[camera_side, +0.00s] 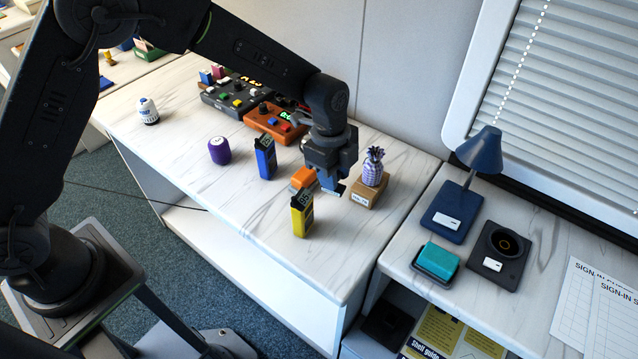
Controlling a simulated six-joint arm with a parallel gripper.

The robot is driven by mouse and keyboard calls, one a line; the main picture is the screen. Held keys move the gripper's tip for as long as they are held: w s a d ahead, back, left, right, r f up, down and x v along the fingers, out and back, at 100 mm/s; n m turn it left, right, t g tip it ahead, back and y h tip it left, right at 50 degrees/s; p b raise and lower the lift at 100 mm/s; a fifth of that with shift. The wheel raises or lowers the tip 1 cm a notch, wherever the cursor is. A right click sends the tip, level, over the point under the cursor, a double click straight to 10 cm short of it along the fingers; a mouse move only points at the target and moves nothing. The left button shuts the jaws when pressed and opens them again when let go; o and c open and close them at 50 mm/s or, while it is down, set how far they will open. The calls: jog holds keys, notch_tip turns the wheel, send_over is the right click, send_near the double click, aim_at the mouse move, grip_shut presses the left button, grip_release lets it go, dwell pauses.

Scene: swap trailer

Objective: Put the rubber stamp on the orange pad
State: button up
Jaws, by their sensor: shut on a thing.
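I cannot tell whether the held thing touches the pad. I cannot pick out the rubber stamp for sure anywhere in view.
The yellow device (302,214) stands close in front of my gripper. The pineapple figure (373,168) is close on its right. A teal pad (438,260) and blue lamp (476,165) occupy the right desk.

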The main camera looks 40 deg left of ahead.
jog(key=a+r, duration=0.1)
jog(key=a, duration=0.6)
jog(key=a+r+m, duration=0.1)
jog(key=a+r, duration=0.1)
jog(key=a, duration=0.6)
jog(key=a+r+m, duration=0.1)
jog(key=a, duration=0.6)
jog(key=shift+w+a+r, duration=0.15)
jog(key=shift+w+r, duration=0.2)
jog(key=shift+r, duration=0.05)
send_over(305, 175)
jog(key=f, duration=0.7)
jog(key=shift+w+a, duration=0.1)
jog(key=shift+a, duration=0.15)
jog(key=shift+f, duration=1.9)
jog(key=shift+f, duration=0.1)
jog(key=o, duration=0.9)
